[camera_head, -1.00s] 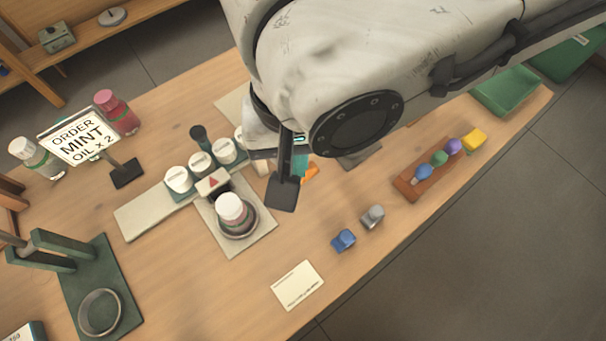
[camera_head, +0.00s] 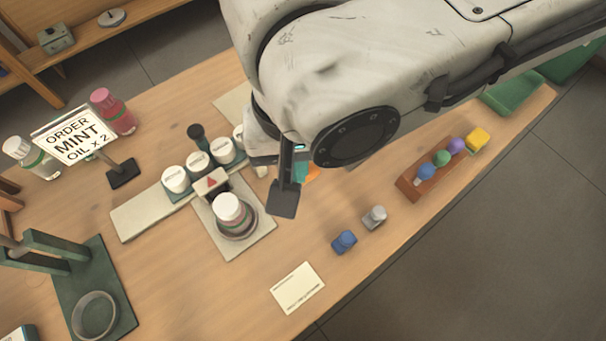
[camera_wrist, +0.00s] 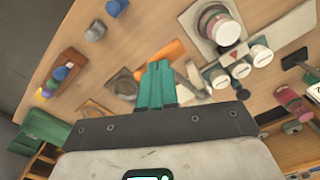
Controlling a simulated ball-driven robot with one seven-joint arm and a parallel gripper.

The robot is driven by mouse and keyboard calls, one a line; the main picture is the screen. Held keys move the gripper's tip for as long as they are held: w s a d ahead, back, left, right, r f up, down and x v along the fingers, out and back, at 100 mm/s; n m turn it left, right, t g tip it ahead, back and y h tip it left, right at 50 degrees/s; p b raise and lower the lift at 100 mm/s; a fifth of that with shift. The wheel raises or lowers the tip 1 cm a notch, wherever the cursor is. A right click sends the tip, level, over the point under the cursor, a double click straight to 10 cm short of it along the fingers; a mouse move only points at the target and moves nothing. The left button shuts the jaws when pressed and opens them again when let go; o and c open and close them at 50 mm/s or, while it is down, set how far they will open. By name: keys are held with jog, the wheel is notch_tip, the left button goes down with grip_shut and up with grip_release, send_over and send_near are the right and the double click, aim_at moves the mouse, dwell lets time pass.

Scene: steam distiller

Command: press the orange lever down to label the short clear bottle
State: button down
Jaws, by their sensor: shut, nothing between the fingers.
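The orange lever (camera_wrist: 170,52) shows in the wrist view just beyond the tips of my gripper (camera_wrist: 160,68), whose teal fingers are shut and empty. I cannot tell whether the fingers touch it. In the head view only a small orange part (camera_head: 312,174) shows beside my gripper (camera_head: 300,172); my arm hides the rest. A short bottle with a white cap (camera_head: 229,208) stands upright in a round dark holder on a pale base plate. It also shows in the wrist view (camera_wrist: 225,30). Its label area is too small to read.
Several white-capped jars (camera_head: 198,165) stand in a row behind the bottle. An order sign (camera_head: 75,138) reads "MINT OIL x2". A wooden rack with coloured stoppers (camera_head: 428,182) and a cream card (camera_head: 297,288) lie to the right and front.

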jog(key=shift+f, duration=0.1)
jog(key=shift+s+d+f+b, duration=0.1)
jog(key=shift+s+f+b, duration=0.05)
jog(key=shift+f+b, duration=0.25)
jog(key=shift+s+d+f+b, duration=0.1)
jog(key=shift+f+b, duration=0.15)
jog(key=shift+f, duration=0.35)
jog(key=shift+s+d+f+b, duration=0.1)
jog(key=shift+s+f+b, duration=0.1)
jog(key=shift+f+b, duration=0.6)
jog(key=shift+f, duration=0.15)
jog(key=shift+s+f+b, duration=0.1)
jog(key=shift+f+b, duration=0.5)
jog(key=shift+f, duration=0.4)
dwell(0.4)
